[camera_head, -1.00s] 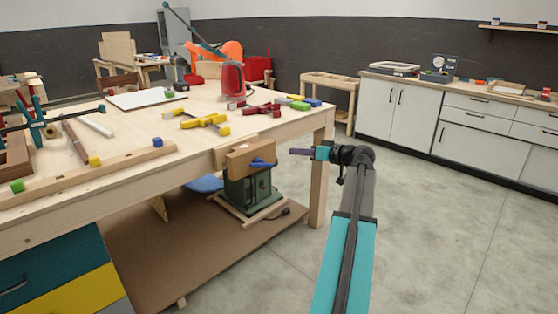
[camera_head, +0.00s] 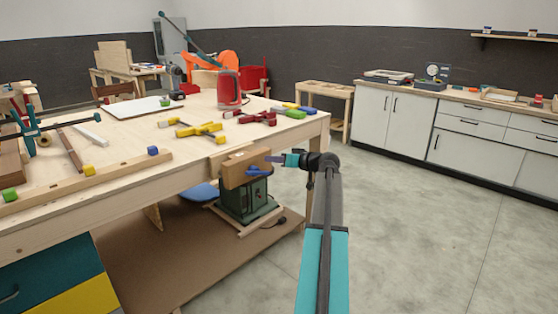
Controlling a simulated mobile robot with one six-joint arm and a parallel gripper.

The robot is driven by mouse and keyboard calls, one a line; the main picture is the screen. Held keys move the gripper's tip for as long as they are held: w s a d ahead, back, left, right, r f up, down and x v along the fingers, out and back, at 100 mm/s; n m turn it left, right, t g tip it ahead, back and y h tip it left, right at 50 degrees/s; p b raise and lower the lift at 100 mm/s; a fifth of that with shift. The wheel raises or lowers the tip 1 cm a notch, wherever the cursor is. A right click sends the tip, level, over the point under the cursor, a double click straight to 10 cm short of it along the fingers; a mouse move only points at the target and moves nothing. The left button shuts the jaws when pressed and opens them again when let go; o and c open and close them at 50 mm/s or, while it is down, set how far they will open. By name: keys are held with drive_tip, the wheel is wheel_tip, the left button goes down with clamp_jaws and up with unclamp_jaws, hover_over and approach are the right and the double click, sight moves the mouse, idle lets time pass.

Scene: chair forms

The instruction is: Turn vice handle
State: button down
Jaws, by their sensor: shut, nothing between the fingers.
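The vice is a wooden jaw block (camera_head: 238,170) on the right end of the large workbench, just below its top. Its blue handle (camera_head: 259,171) sticks out from the front of the block. My gripper (camera_head: 270,158) reaches in from the right, with dark fingers and a teal body. It is shut and empty. Its tips are just above and right of the blue handle in the picture; whether they touch the handle or the block I cannot tell.
The workbench (camera_head: 110,180) carries yellow clamps (camera_head: 200,130), red clamps (camera_head: 250,117) and a red container (camera_head: 229,88). A green machine (camera_head: 246,200) stands below the vice. The grey floor to the right is free, up to white cabinets (camera_head: 400,115).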

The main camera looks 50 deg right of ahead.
sight(255, 172)
drive_tip(key=shift+a+f, duration=0.3)
drive_tip(key=shift+f, duration=0.55)
drive_tip(key=shift+a+f, duration=0.3)
drive_tip(key=shift+f, duration=0.5)
drive_tip(key=shift+w+a, duration=0.1)
drive_tip(key=shift+a, duration=0.1)
